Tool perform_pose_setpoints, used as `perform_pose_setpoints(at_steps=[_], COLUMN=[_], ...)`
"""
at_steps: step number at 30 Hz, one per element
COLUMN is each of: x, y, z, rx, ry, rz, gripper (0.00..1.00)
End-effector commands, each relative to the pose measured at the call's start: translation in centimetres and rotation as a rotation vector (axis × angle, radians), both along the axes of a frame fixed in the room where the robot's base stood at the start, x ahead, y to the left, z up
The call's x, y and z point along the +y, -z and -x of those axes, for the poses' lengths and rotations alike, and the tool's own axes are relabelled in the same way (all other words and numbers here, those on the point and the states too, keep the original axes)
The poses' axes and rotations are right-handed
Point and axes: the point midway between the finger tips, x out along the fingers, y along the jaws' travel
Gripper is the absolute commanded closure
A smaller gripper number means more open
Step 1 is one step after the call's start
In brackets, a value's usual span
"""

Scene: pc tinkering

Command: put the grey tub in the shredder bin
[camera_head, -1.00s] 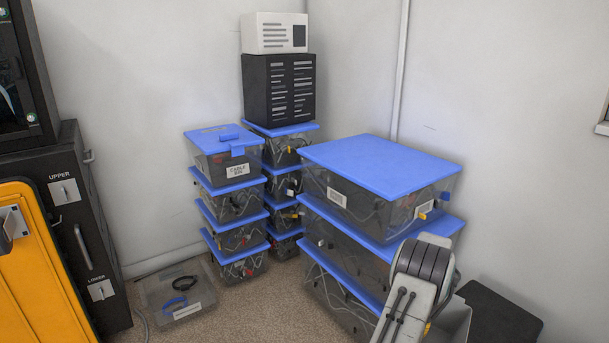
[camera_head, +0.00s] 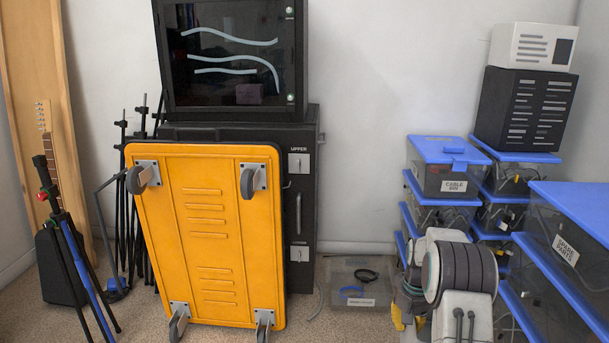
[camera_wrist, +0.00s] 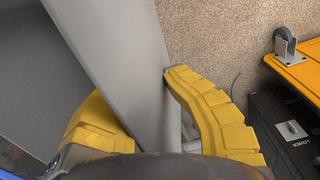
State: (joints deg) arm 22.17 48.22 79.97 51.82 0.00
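The grey tub (camera_wrist: 120,70) fills the left and middle of the wrist view, close up; its pale wall runs between my two yellow fingers. My gripper (camera_wrist: 148,108) is shut on that wall, one finger on each side, with the right fingertip against the wall's face. In the head view my gripper (camera_head: 399,318) shows only as a bit of yellow at the lower middle, mostly behind my arm, and the tub is largely hidden there. I cannot pick out a shredder bin in these views.
An orange cart (camera_head: 205,235) stands on end before a black cabinet (camera_head: 302,190). Blue-lidded bins (camera_head: 445,180) are stacked at right; a clear tray (camera_head: 358,285) lies on the floor. A tripod (camera_head: 70,235) and guitar stand at left. Carpet shows between the cart and bins.

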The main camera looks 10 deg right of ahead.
Motion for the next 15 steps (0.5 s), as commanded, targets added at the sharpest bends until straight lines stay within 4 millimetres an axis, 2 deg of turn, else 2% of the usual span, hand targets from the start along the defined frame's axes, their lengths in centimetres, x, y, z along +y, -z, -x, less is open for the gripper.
perform_pose_setpoints(at_steps=[1,6,9,15], x=[2.7,9.8,12.9,17.7], y=[-0.4,-1.2,-1.5,-1.5], z=[-1.2,-3.3,-3.9,-4.2], rx=[-0.003,-0.002,-0.001,-0.001], ry=[-0.058,-0.204,-0.267,-0.362], rz=[0.001,0.001,0.000,0.000], gripper=[1.00,1.00,1.00,1.00])
